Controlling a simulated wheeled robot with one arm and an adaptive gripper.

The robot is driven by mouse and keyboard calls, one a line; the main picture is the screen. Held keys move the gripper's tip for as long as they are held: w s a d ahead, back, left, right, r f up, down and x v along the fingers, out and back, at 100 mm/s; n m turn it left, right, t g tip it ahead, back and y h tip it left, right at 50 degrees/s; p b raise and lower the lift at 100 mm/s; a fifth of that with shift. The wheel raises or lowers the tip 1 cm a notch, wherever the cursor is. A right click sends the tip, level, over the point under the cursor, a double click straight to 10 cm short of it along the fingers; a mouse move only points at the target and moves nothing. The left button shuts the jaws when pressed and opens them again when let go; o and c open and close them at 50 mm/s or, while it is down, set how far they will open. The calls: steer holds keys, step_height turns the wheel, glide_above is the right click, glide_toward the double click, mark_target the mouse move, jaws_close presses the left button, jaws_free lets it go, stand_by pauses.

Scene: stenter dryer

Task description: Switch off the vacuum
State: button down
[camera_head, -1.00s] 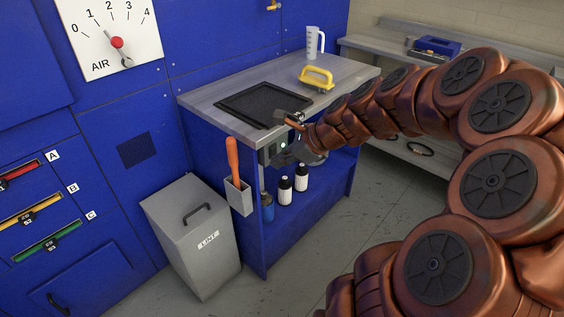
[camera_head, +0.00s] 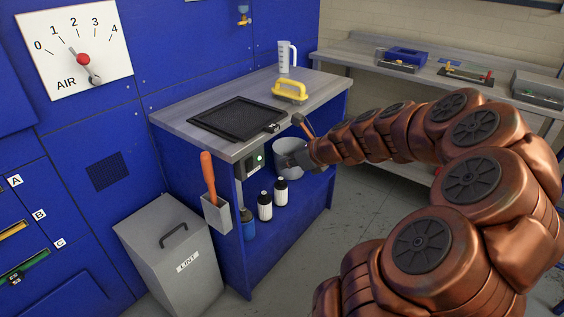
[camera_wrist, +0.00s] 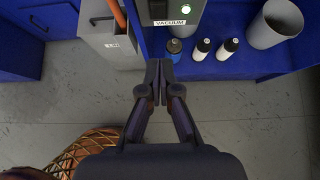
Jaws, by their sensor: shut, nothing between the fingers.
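The vacuum switch box (camera_wrist: 172,12) is at the top edge of the wrist view, with a white VACUUM label (camera_wrist: 170,22). My gripper (camera_wrist: 159,68) is shut and empty. In the wrist view its fingertips are below the label, apart from the box. In the head view my arm ends right of the box.
An orange-handled tool (camera_head: 208,175) stands in a holder left of the box, above the grey lint bin (camera_head: 170,240). Bottles (camera_head: 265,205) and a grey bucket (camera_head: 288,147) sit on the shelf below. A black screen (camera_head: 238,118) and yellow-handled tool (camera_head: 290,91) lie on the bench.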

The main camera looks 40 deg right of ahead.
glide_toward(251, 165)
step_height(251, 165, down, 4)
steer(key=w, duration=0.2)
steer(key=shift+w+a, duration=0.3)
steer(key=shift+w, duration=0.4)
steer(key=shift+w+a, duration=0.3)
steer(key=shift+w, duration=0.35)
steer(key=shift+d+r, duration=0.1)
steer(key=shift+r, duration=0.05)
